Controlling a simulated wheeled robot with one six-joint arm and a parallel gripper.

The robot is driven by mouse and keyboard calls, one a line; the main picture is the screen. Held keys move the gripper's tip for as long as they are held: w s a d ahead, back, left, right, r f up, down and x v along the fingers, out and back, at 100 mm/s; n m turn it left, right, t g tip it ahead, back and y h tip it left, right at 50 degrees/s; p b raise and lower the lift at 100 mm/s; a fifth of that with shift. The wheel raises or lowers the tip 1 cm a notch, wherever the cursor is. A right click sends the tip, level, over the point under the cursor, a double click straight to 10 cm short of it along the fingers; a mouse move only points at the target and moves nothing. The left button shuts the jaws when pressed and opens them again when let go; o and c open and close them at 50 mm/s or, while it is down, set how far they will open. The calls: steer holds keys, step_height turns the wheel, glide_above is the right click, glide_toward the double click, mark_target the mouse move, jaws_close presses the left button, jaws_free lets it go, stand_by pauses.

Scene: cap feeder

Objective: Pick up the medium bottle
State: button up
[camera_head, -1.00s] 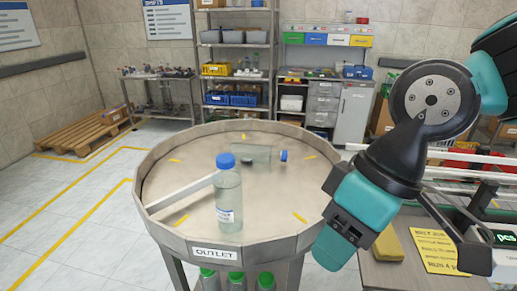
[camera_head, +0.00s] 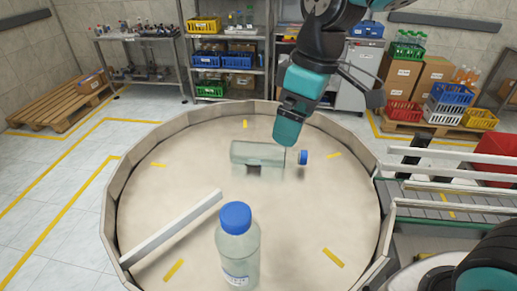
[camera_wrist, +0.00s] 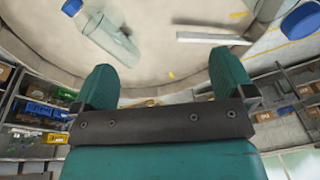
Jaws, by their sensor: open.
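A clear bottle with a blue cap (camera_head: 236,218) stands upright near the front of the round metal table (camera_head: 370,215). A second clear bottle (camera_head: 257,153) lies on its side towards the back, its blue cap end pointing right. The frames do not settle which is the medium one. My gripper (camera_head: 286,130) is over the back of the table, just above and right of the lying bottle, apart from it. In the wrist view my gripper (camera_wrist: 163,78) is open, with nothing between its fingers. The lying bottle (camera_wrist: 112,40) is beyond the left finger; the standing bottle's cap (camera_wrist: 300,20) is at upper right.
A pale straight bar (camera_head: 170,230) crosses the table's left side. A raised rim surrounds the tabletop. A conveyor (camera_head: 450,203) with rails adjoins on the right. Shelves and crates stand behind. The right part of the tabletop is clear.

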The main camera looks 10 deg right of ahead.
mark_target(276, 146)
steer(key=w+d+f+n+h, duration=0.1)
steer(key=w+f+n, duration=0.1)
steer(key=w, duration=0.5)
steer(key=w+d+f+n+h, duration=0.1)
steer(key=w+f, duration=0.2)
steer(key=w, duration=0.5)
steer(key=shift+n, duration=0.3)
step_height(276, 146, down, 11)
steer(key=p, duration=0.4)
steer(key=shift+s+f, duration=0.1)
steer(key=shift+f, duration=0.1)
steer(key=shift+f+p, duration=1.7)
steer(key=shift+f, duration=1.2)
steer(key=c, duration=1.2)
steer(key=shift+r, duration=0.1)
steer(key=shift+c, duration=1.2)
